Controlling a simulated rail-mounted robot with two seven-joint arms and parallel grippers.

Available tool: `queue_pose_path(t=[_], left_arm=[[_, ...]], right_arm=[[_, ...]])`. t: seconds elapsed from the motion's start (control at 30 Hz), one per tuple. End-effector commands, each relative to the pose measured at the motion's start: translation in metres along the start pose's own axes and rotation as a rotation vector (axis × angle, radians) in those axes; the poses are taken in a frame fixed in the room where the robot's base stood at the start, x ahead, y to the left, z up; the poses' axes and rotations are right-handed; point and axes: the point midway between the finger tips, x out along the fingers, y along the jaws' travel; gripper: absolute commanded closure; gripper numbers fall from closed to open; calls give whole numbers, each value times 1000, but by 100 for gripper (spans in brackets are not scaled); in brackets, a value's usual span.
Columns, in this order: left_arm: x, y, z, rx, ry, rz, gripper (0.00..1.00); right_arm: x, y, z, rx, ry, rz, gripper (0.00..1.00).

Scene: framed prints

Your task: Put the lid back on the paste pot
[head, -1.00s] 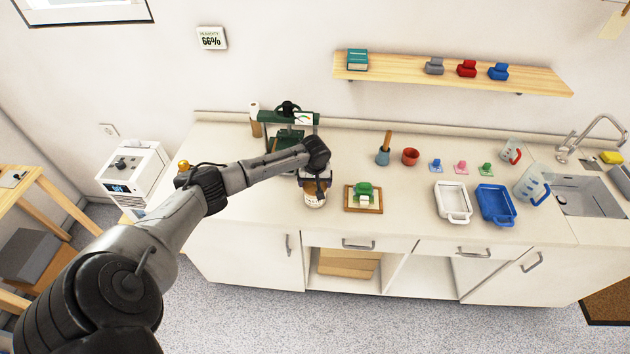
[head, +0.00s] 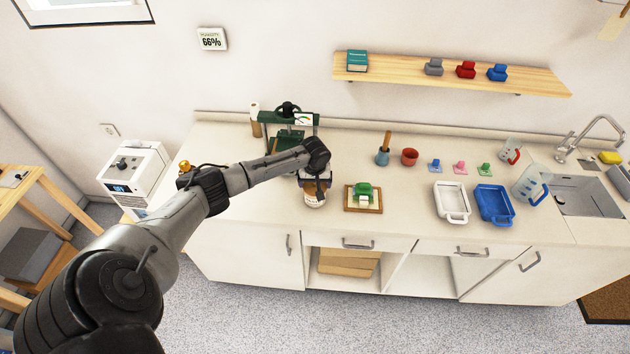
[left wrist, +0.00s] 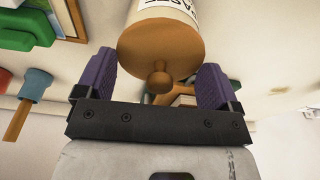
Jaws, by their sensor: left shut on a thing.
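The paste pot (head: 314,198) stands on the counter near its front edge, a pale jar with a label. It also shows in the left wrist view (left wrist: 168,12), where part of the word on its label is visible. The brown round lid (left wrist: 150,48) with a small knob lies over the pot's mouth. Whether it is fully seated I cannot tell. My left gripper (left wrist: 157,66) is shut on the lid, with a purple-padded finger on either side of it. In the head view the left gripper (head: 315,182) is over the pot and hides most of the lid.
A wooden board (head: 375,205) with a green-handled item (head: 363,188) stands just right of the pot. A dark green press (head: 290,138) stands behind. A white tray (head: 452,212) and a blue tray (head: 495,205) are further right. The counter left of the pot is clear.

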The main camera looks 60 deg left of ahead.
Motion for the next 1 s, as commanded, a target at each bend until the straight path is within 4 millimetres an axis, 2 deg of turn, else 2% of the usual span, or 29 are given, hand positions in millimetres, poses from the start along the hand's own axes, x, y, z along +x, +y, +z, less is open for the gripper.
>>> queue_pose_path(t=[0.37, 0.4, 0.53, 1.0], left_arm=[[0, 0, 0, 0, 1, 0, 36], [0, 0, 0, 0, 1, 0, 11], [0, 0, 0, 0, 1, 0, 0], [-2, 0, -1, 0, 1, 0, 0]], right_arm=[[0, 2, 0, -7, -1, 6, 57], [0, 2, 1, -8, -1, 7, 57], [0, 3, 1, -10, -2, 8, 57], [-2, 2, 0, -5, -1, 4, 57]])
